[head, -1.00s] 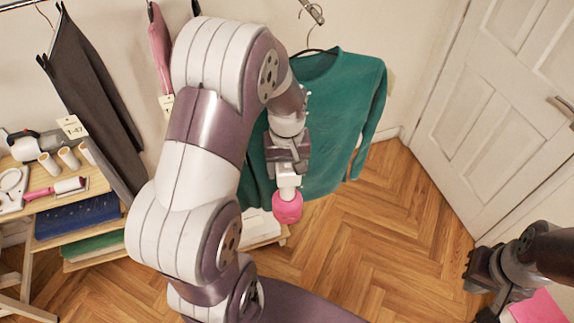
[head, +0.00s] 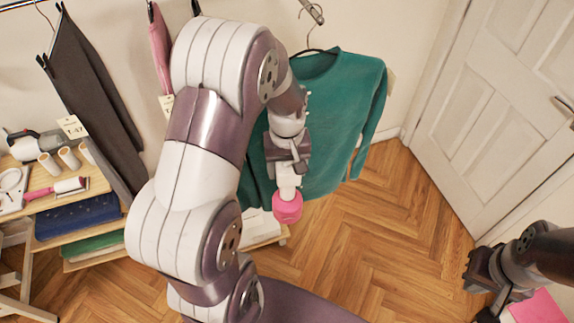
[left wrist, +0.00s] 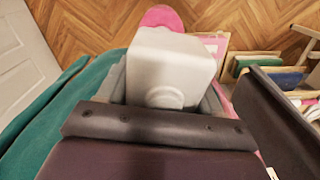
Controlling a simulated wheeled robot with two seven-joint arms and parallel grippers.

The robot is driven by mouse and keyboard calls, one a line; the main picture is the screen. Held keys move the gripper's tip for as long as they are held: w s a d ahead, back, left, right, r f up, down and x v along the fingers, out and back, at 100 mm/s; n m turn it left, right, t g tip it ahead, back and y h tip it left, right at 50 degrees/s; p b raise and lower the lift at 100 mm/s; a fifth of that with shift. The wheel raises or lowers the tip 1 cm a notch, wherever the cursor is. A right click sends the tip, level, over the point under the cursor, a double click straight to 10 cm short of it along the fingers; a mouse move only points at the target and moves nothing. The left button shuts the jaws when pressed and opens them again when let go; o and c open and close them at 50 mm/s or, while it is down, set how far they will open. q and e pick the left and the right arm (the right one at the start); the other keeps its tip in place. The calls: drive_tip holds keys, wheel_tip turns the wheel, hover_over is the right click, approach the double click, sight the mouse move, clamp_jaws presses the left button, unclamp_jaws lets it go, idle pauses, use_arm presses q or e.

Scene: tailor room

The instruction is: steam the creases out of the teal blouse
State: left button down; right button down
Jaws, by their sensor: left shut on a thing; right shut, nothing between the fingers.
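The teal blouse (head: 335,110) hangs from a hanger (head: 308,50) in front of the wall, its left part hidden behind my left arm. My left gripper (head: 288,168) is shut on a handheld steamer with a white body and a pink end (head: 287,207), held in front of the blouse with the pink end downward. In the left wrist view the steamer's white body (left wrist: 170,62) fills the jaws, and the blouse (left wrist: 60,112) shows at the left. I cannot tell whether the steamer touches the cloth. My right gripper (head: 478,275) is shut and empty at the lower right.
Dark trousers (head: 85,90) and a pink garment (head: 160,45) hang to the left. A wooden shelf unit (head: 95,185) at the left holds spools, a lint roller (head: 60,188) and folded cloth. A white door (head: 490,110) stands right. The wooden floor (head: 385,225) between is clear.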

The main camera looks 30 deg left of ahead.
use_arm(q)
drive_tip(key=shift+w, duration=0.1)
drive_tip(key=w+d+f+b, duration=0.3)
drive_tip(key=w+d+f, duration=0.3)
drive_tip(key=w+d, duration=0.4)
drive_tip(key=shift+w+f, duration=0.15)
drive_tip(key=shift+w, duration=0.05)
idle(1.2)
idle(2.8)
drive_tip(key=s+a+f+b, duration=0.3)
drive_tip(key=s+a+f, duration=0.3)
drive_tip(key=s+f, duration=0.1)
drive_tip(key=shift+f, duration=0.25)
idle(0.8)
drive_tip(key=shift+s+a, duration=0.1)
idle(0.9)
